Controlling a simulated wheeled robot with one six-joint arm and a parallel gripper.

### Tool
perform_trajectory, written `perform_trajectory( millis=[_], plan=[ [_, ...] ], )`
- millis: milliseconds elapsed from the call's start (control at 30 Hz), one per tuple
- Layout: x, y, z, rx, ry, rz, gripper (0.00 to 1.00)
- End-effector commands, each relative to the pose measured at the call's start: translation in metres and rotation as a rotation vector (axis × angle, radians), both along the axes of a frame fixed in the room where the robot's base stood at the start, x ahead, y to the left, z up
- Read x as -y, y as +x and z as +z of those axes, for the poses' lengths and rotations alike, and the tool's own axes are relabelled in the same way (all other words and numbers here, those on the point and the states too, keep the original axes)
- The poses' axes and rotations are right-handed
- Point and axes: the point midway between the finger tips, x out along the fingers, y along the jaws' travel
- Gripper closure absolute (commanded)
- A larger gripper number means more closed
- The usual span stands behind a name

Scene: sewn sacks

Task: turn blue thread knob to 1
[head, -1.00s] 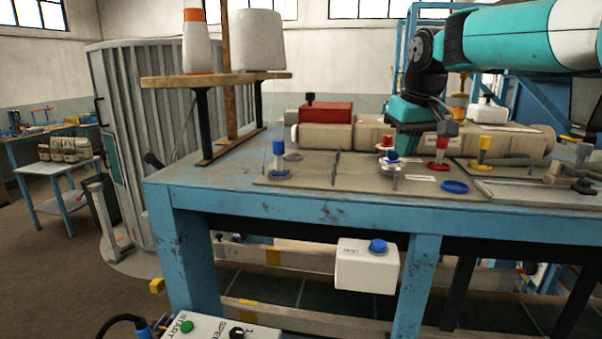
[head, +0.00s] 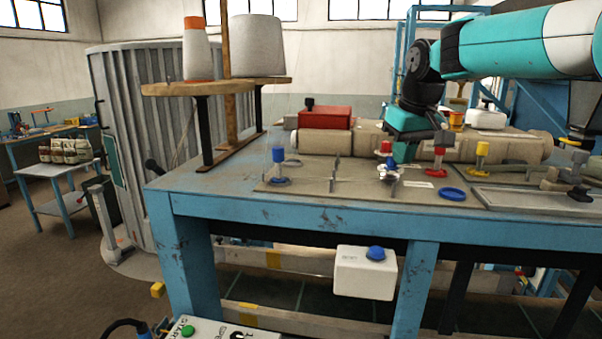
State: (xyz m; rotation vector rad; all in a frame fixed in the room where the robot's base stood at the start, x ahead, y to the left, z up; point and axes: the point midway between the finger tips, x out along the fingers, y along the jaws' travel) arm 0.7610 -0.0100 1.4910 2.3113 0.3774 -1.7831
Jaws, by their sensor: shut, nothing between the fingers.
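A blue-capped post (head: 279,156) stands on a blue base at the left of the thread panel (head: 310,180) on the blue bench. No number or pointer on a knob is readable. My gripper (head: 394,165) comes down from the teal wrist beside the red-capped post, close to the blue and white knob. It is shut and holds nothing. Its fingertips are small and partly hidden, so I cannot tell whether they touch the knob.
A blue ring (head: 452,194) lies near the front edge. A red box (head: 325,117) is behind. A white box with a blue button (head: 376,253) hangs below the bench.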

Motion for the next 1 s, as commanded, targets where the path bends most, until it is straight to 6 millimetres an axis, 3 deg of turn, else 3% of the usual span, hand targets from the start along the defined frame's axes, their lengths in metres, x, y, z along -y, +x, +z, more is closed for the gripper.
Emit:
perform_trajectory(
  millis=[33, 1000],
  plan=[
    [-0.0032, 0.0001, -0.007, -0.011, -0.001, 0.008, 1.0],
    [-0.0035, -0.0055, -0.01, -0.012, 0.0, 0.012, 1.0]
  ],
)
